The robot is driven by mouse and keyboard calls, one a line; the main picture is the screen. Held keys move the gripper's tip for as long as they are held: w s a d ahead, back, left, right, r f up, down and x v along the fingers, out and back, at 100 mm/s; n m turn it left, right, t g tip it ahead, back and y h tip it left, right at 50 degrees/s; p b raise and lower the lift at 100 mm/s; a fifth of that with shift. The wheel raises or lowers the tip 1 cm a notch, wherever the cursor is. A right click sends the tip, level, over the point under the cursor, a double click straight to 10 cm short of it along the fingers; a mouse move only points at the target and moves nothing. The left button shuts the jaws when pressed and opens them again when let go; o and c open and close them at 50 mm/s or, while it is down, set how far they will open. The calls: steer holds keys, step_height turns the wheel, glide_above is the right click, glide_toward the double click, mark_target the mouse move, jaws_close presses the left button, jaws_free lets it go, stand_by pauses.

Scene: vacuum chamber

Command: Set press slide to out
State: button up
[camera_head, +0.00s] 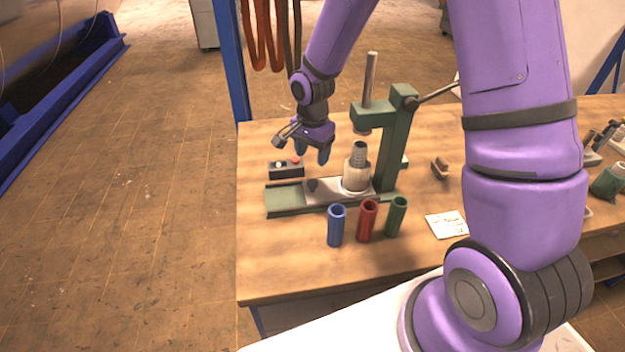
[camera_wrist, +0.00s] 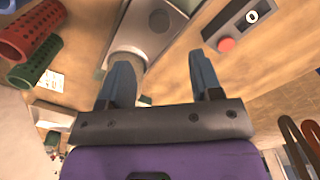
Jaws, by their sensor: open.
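The green press (camera_head: 398,140) stands on the wooden table, with a steel ram above its base. Its grey slide plate (camera_head: 328,191) lies on the green base rail (camera_head: 284,198) and carries a pale round holder (camera_head: 354,178) with a ribbed grey part near the ram. The rail's left end is bare. A small dark knob shows at the slide's left end. My gripper (camera_head: 312,154) is open and empty, above and behind the slide, apart from it. In the wrist view, the slide plate (camera_wrist: 155,38) lies beyond my fingertips (camera_wrist: 161,68), and the holder is partly hidden by one finger.
A dark control box (camera_head: 286,171) with a red button sits behind the rail, close to my gripper. Blue (camera_head: 336,227), red (camera_head: 367,222) and green (camera_head: 396,217) tubes stand in front of the press. A paper card (camera_head: 446,225) lies at right.

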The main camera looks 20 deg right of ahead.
mark_target(312, 182)
step_height(312, 182, down, 10)
steer(key=shift+r, duration=0.2)
stand_by(0.3)
jaws_close()
steer(key=shift+w+a+r, duration=0.1)
steer(key=shift+w+a, duration=0.3)
steer(key=shift+a, duration=1.45)
steer(key=shift+w+a+f, duration=0.1)
steer(key=shift+w+a, duration=0.25)
steer(key=shift+a, duration=1.55)
steer(key=shift+w+a+r, duration=0.1)
steer(key=shift+w+a, duration=0.3)
steer(key=shift+a, duration=1.45)
jaws_free()
steer(key=shift+a, duration=0.1)
